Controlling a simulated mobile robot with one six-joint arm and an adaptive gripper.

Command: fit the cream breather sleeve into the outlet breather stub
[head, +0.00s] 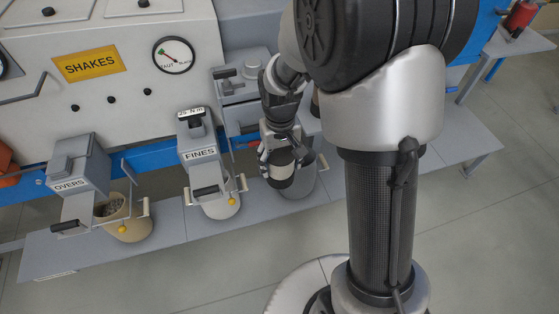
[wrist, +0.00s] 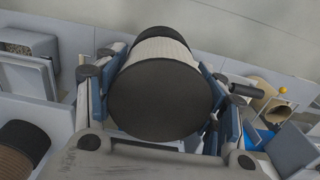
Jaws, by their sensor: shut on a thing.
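My gripper (head: 280,160) is shut on the cream breather sleeve (head: 281,156), below the grey outlet box. In the wrist view the sleeve (wrist: 162,50) is cream in the middle with black ends, and one black end faces the camera. The blue-padded fingers of my gripper (wrist: 160,95) press on both its sides. The sleeve is clear of other things in the wrist view. A short round grey fitting (head: 254,57) sits on top of the outlet box behind my wrist; I cannot tell whether it is the outlet breather stub.
Grey chutes marked OVERS (head: 72,184) and FINES (head: 199,153) stand to the left, with a tan bucket (head: 128,222) and a pale bucket (head: 222,203) under them. A grey bucket (head: 303,181) is beside my gripper. A dark-rimmed brown round thing (wrist: 25,148) shows lower left.

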